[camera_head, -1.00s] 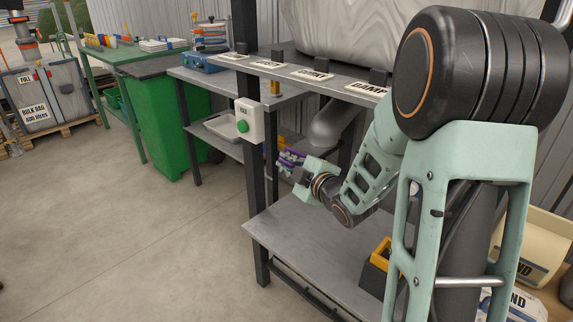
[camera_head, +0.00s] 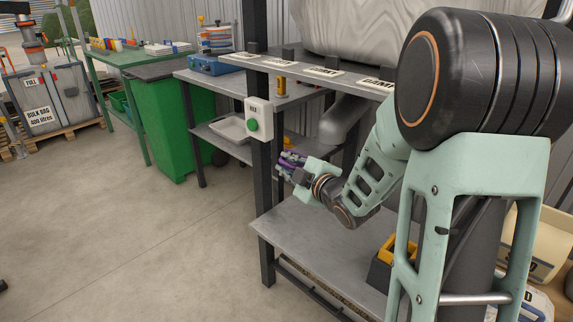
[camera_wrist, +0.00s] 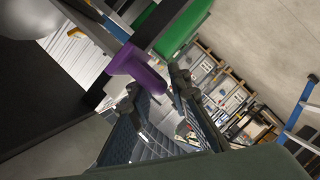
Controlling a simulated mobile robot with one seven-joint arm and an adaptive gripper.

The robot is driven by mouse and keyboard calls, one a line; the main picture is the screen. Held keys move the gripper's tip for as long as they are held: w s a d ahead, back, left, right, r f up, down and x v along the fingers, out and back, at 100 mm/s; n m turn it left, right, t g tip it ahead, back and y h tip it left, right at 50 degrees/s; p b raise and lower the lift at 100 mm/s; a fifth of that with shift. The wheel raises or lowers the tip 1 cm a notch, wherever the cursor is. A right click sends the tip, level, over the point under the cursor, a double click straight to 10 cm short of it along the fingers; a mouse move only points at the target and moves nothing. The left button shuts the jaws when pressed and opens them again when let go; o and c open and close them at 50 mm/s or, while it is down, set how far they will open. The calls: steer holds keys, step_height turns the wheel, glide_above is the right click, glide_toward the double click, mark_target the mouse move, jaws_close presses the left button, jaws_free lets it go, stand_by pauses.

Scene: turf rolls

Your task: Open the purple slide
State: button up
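The purple slide shows as a purple handle (camera_wrist: 138,70) in the wrist view, on a dark bar. In the head view, purple (camera_head: 291,157) shows under the bench top, just beyond my gripper (camera_head: 294,174). In the wrist view my gripper (camera_wrist: 155,86) is open, one finger on each side of the handle's near end. A gap shows between the fingers, and I cannot tell whether either one touches the handle. The slide's far part is hidden.
A green button box (camera_head: 258,120) is on the frame post to the left of my gripper. A lower metal shelf (camera_head: 315,240) lies below, with a yellow and black item (camera_head: 385,262) on it. A green bin (camera_head: 158,120) stands behind left. The floor at left is clear.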

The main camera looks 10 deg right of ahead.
mark_target(289, 165)
steer(key=v, duration=0.7)
steer(key=shift+s+d+r, duration=0.1)
steer(key=shift+s, duration=0.15)
steer(key=shift+r, duration=0.1)
